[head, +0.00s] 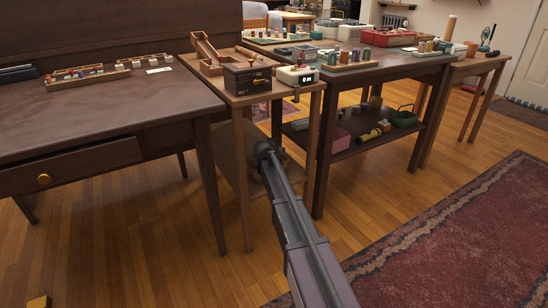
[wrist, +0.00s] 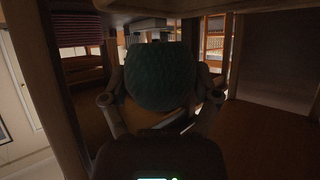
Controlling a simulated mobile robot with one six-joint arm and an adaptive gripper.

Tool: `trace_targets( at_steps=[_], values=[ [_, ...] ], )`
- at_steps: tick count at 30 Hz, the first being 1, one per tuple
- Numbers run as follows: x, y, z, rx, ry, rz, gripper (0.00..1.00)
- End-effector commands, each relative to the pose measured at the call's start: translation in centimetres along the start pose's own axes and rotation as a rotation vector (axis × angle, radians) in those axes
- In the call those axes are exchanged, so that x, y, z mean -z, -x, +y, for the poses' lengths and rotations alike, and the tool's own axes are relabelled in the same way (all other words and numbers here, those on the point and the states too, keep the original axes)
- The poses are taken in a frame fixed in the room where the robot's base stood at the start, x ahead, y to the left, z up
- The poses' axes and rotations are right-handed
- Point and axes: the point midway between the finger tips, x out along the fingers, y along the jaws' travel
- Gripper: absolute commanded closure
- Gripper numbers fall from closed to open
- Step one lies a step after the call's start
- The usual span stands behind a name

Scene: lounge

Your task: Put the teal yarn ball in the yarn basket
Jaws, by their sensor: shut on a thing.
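The teal yarn ball (wrist: 165,75) fills the middle of the wrist view, round and ribbed. My gripper (wrist: 160,98) is shut on it, with one finger on each side. In the head view my arm reaches in beneath the small light-wood table (head: 240,100), and the ball and gripper cannot be made out there. I cannot pick out the yarn basket for certain in either view.
Table legs and boards stand close around the gripper. A red striped thing (wrist: 80,28) is at upper left in the wrist view.

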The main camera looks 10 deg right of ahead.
Motion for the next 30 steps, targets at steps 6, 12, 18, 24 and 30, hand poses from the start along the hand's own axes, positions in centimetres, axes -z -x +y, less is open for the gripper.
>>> trace_targets(
  at_steps=[6, 12, 18, 24, 30],
  values=[
    [-1.7, -1.0, 0.1, 0.000, 0.000, 0.000, 0.68],
    [-2.9, -1.6, 0.1, -0.001, 0.000, 0.000, 0.68],
    [-3.1, -1.7, 0.1, -0.001, -0.001, 0.000, 0.68],
    [-3.0, -1.7, 0.1, -0.002, -0.001, 0.000, 0.68],
    [-3.0, -1.7, 0.2, -0.002, -0.001, 0.000, 0.00]
  ],
)
